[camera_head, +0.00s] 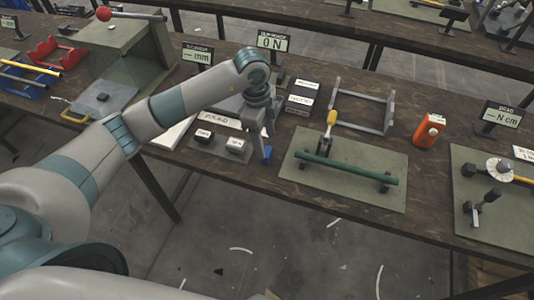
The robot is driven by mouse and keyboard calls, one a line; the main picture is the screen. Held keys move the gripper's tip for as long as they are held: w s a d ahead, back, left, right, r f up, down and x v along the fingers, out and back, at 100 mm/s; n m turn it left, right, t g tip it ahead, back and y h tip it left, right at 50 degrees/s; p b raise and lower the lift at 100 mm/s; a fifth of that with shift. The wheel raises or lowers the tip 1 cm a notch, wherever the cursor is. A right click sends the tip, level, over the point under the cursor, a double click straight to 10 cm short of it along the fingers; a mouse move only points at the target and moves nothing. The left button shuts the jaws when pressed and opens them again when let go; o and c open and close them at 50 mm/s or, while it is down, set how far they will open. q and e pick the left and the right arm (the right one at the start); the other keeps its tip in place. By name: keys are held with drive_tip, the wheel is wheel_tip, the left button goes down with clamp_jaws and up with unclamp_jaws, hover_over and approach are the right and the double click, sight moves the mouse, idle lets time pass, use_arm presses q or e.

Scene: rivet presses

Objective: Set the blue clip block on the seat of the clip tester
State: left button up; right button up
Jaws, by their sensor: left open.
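A small blue block (266,153) is at the front edge of the bench, right of a grey plate with two dark labelled blocks. My left gripper (267,132) points down just above and beside the blue block. It is open, and I cannot tell whether its fingers touch the block. A display reading 0 N (273,42) stands behind my left wrist. I cannot make out for certain which device is the clip tester; my left arm and gripper hide part of the bench in front of that display. My right gripper is not in view.
The grey plate (216,155) lies left of my gripper. To the right is a green board (310,190) with a green bar and a yellow-handled clamp. A dark labelled box (301,97) is behind the gripper.

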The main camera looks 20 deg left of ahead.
sight(267, 151)
use_arm(q)
drive_tip(key=f, duration=0.1)
drive_tip(key=f+p, duration=0.1)
drive_tip(key=f, duration=0.1)
drive_tip(key=shift+s+d+p, duration=0.2)
drive_tip(key=shift+p, duration=0.1)
drive_tip(key=shift+f, duration=0.65)
drive_tip(key=shift+c, duration=0.6)
drive_tip(key=c, duration=1.1)
drive_tip(key=shift+r, duration=0.1)
